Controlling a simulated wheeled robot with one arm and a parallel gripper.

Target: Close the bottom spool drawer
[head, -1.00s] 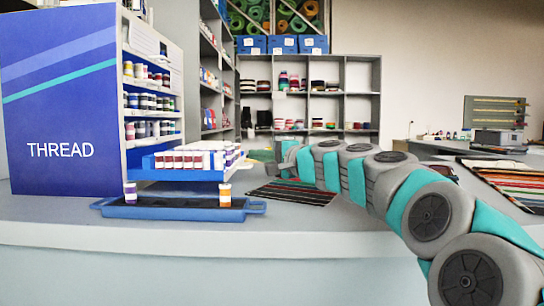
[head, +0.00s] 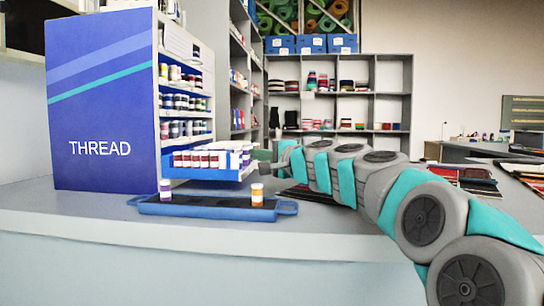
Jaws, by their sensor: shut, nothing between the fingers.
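The bottom spool drawer (head: 205,174) is blue and sticks out to the right from the thread cabinet (head: 103,110). It holds rows of spools with dark red, white and purple colours. My gripper (head: 262,156) is at the drawer's outer right end, small in the head view and partly hidden by my own arm. It is shut and holds nothing. I cannot tell whether it touches the drawer front.
Dark striped fabric (head: 308,194) lies behind my arm. Shelves stand behind.

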